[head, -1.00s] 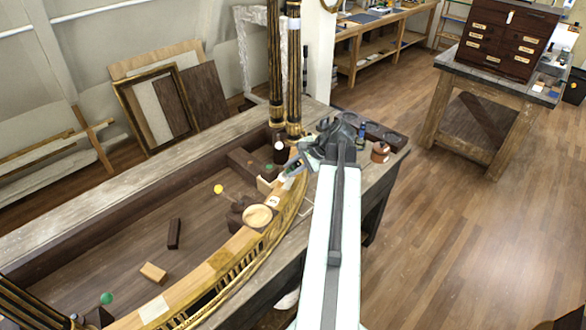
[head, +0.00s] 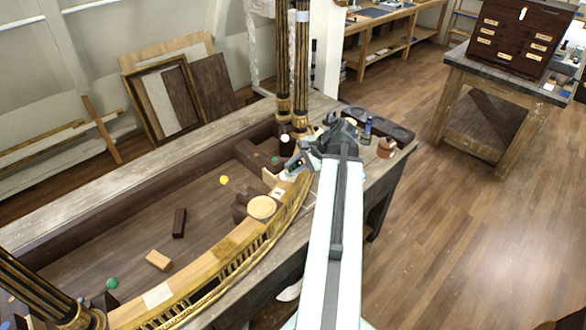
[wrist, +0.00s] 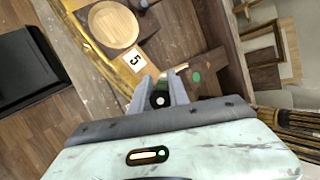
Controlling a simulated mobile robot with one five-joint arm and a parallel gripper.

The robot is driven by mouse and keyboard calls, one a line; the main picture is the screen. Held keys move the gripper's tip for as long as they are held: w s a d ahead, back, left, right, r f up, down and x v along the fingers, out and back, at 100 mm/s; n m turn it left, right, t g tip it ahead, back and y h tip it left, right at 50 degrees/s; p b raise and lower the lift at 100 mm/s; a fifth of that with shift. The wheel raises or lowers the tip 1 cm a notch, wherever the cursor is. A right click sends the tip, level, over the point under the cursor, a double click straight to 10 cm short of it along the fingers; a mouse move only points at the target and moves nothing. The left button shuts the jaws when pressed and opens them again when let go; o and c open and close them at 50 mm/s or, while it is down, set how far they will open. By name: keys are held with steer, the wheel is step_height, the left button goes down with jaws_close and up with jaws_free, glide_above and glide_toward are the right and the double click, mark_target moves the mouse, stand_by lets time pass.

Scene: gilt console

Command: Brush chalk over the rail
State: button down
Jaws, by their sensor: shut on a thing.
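The curved gilt rail (head: 238,240) runs along the front of the console, with wooden and pale sections on its top. My gripper (head: 294,166) is over the rail's far end, beside the dark column. In the wrist view my gripper (wrist: 160,92) is shut on a small dark thing with a white round spot (wrist: 160,99), probably the brush. Its working end is hard to make out, and I cannot tell whether it touches the rail. A round wooden dish (head: 262,207) sits by the rail; it also shows in the wrist view (wrist: 113,26). I cannot identify chalk.
A number 5 tag (wrist: 135,61) lies between the dish and my gripper. Gilt-banded dark columns (head: 300,80) rise close behind the gripper. Loose blocks (head: 158,260) and coloured balls lie in the console's recess. A bottle (head: 367,128) and a small wooden pot (head: 386,147) stand right.

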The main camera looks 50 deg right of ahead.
steer(key=shift+w+d, duration=0.3)
steer(key=shift+d, duration=0.55)
steer(key=s+a+r+p, duration=0.1)
steer(key=a+r+p, duration=0.2)
steer(key=r+p, duration=0.4)
steer(key=shift+r, duration=0.3)
stand_by(1.1)
steer(key=shift+s, duration=0.1)
stand_by(0.4)
